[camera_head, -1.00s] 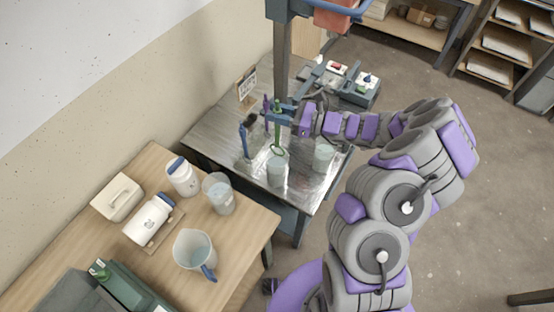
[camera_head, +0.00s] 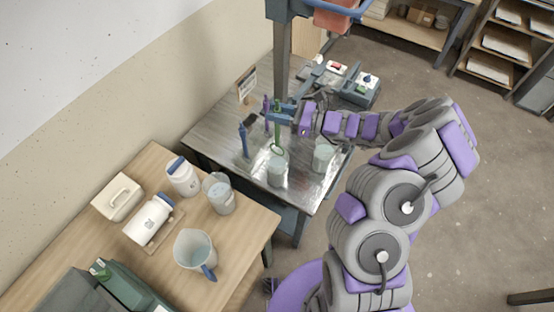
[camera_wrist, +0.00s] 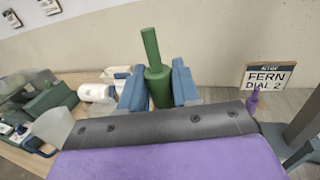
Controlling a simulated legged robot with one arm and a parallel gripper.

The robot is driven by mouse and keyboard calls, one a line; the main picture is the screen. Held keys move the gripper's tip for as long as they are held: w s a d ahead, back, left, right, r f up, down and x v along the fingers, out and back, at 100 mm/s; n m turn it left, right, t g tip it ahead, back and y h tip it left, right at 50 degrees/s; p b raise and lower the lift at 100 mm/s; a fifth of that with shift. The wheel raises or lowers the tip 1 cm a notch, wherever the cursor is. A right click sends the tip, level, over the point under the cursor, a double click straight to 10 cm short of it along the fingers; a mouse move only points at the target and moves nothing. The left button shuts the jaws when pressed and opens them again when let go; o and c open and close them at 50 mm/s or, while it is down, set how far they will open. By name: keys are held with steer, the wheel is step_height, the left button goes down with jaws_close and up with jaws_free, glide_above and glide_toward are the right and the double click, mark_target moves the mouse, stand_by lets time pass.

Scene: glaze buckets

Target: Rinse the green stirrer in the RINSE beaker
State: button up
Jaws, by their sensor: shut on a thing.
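My gripper (camera_head: 279,114) is shut on the green stirrer (camera_head: 277,133) and holds it upright over the metal table. In the wrist view the stirrer's green handle (camera_wrist: 151,48) stands between the blue fingers of my gripper (camera_wrist: 159,86). The stirrer's looped lower end is at the mouth of the front glass beaker (camera_head: 276,173); I cannot tell whether it is inside or just above. A second beaker (camera_head: 323,158) stands to the right on the metal table. Both hold pale liquid. No RINSE label can be read, so I cannot tell which beaker is RINSE.
A blue stirrer (camera_head: 244,142) and a purple one (camera_head: 266,113) stand left of my gripper. A sign reading FERN DIAL 2 (camera_wrist: 269,77) is behind. A dark post (camera_head: 282,65) rises close by. The wooden table (camera_head: 245,240) holds white jars and a jug (camera_head: 194,250).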

mark_target(278, 109)
steer(key=shift+r+p, duration=1.15)
steer(key=shift+r, duration=0.7)
steer(key=shift+d, duration=0.1)
